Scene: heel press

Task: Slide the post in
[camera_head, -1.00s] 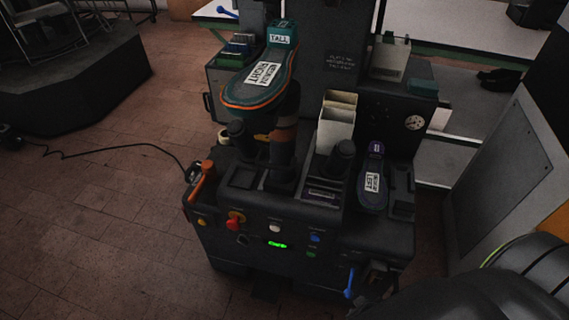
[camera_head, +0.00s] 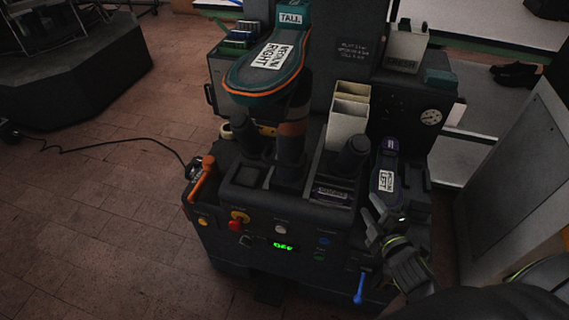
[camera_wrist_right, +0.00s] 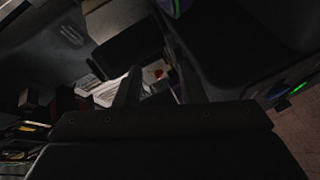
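A dark upright post (camera_head: 292,130) with a brown band stands on the machine, under a teal, orange-edged sole form (camera_head: 238,88) labelled RIGHT. I cannot tell whether this is the post of the task. A purple-topped form (camera_head: 387,182) labelled LEFT lies on the right side of the machine. My right gripper (camera_head: 370,217) is just below this form in the head view, fingers apart and seemingly empty. In the right wrist view its two fingers (camera_wrist_right: 158,88) are also apart, over a dark, cluttered area. My left gripper is not in view.
The machine front has an orange lever (camera_head: 203,180), a red knob (camera_head: 236,224), a green display (camera_head: 283,246) and a blue lever (camera_head: 360,287). Pale bins (camera_head: 346,122) and a short dark cylinder (camera_head: 353,155) stand near the middle. Open brick floor (camera_head: 100,220) lies left.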

